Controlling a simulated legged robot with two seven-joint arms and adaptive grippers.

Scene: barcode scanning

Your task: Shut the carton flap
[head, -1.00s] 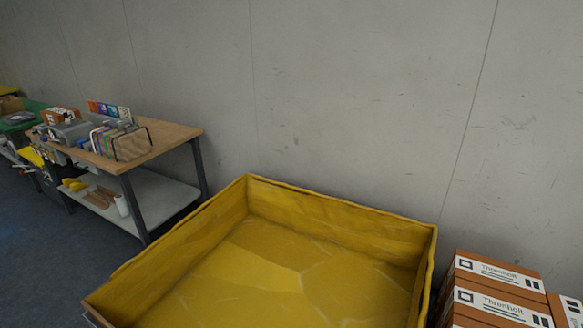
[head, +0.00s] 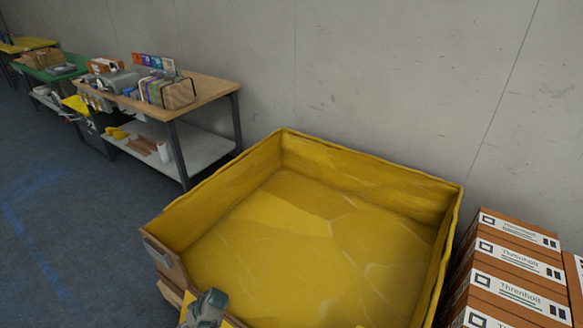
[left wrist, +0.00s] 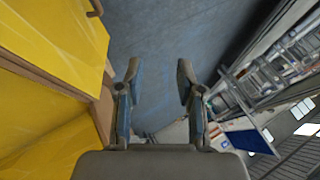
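A small brown carton (head: 42,59) is on the green table at the far left of the head view. It is too small there to tell how its flaps stand. My left gripper (left wrist: 158,70) is open in the left wrist view, with nothing between its fingers and floor beyond. It is beside the yellow-lined bin and far from that carton. A grey part, apparently of my left arm or gripper, shows at the bottom of the head view. My right gripper is not in view.
A large yellow-lined bin (head: 449,236) stands close in front, with no items seen inside. Orange Threnholt boxes (head: 520,260) are stacked at its right. A wooden-topped workbench (head: 212,88) stands along the wall, before the green table (head: 68,74). The floor (head: 70,200) at left is clear.

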